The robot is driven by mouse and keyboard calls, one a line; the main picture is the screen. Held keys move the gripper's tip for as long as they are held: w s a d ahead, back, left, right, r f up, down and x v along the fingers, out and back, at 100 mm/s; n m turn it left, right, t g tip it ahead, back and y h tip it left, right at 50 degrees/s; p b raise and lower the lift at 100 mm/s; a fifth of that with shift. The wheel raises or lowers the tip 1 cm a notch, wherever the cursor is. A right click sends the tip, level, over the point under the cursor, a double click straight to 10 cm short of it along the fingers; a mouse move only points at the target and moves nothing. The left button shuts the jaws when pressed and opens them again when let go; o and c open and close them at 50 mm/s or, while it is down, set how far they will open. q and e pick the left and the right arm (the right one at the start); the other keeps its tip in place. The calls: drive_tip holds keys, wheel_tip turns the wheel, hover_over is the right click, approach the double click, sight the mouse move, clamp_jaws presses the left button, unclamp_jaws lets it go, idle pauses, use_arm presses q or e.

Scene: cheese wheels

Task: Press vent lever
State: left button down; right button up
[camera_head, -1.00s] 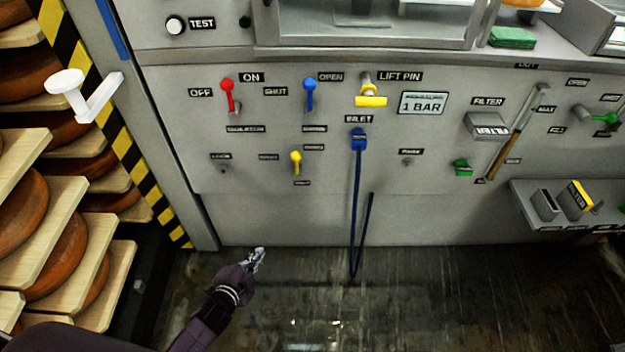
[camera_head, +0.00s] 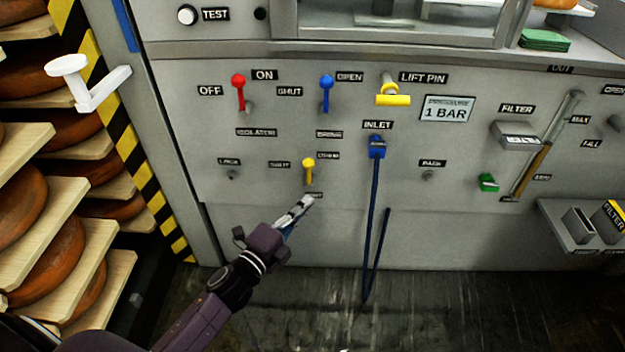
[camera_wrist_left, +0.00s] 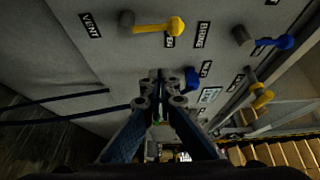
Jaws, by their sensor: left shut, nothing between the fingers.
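The vent lever is a small yellow lever (camera_head: 309,170) on the grey panel, with its knob upward. The VENT label below it is partly covered by my gripper in the head view. In the left wrist view the yellow lever (camera_wrist_left: 155,27) sticks out near the top, and the VENT label (camera_wrist_left: 90,25) is readable to its left. My left gripper (camera_head: 307,202) is shut and empty, just below the lever in the head view. In the wrist view its closed fingertips (camera_wrist_left: 159,90) appear below the lever, apart from it. My right gripper is not in view.
A red lever (camera_head: 239,92), a blue lever (camera_head: 326,93) and the yellow lift pin (camera_head: 393,98) sit higher on the panel. A blue inlet coupling (camera_head: 377,147) with a hanging hose is to the right. Cheese shelves (camera_head: 70,190) stand at the left.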

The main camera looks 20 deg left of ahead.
sight(311, 179)
use_arm(q)
drive_tip(key=shift+w, duration=0.1)
drive_tip(key=shift+w+a+b, duration=0.25)
drive_tip(key=shift+w, duration=1.3)
drive_tip(key=shift+w+a+b, duration=0.3)
drive_tip(key=shift+w, duration=1.2)
drive_tip(key=shift+w+a+b, duration=0.25)
drive_tip(key=shift+w, duration=1.3)
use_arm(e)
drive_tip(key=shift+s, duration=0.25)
use_arm(q)
drive_tip(key=shift+f, duration=0.1)
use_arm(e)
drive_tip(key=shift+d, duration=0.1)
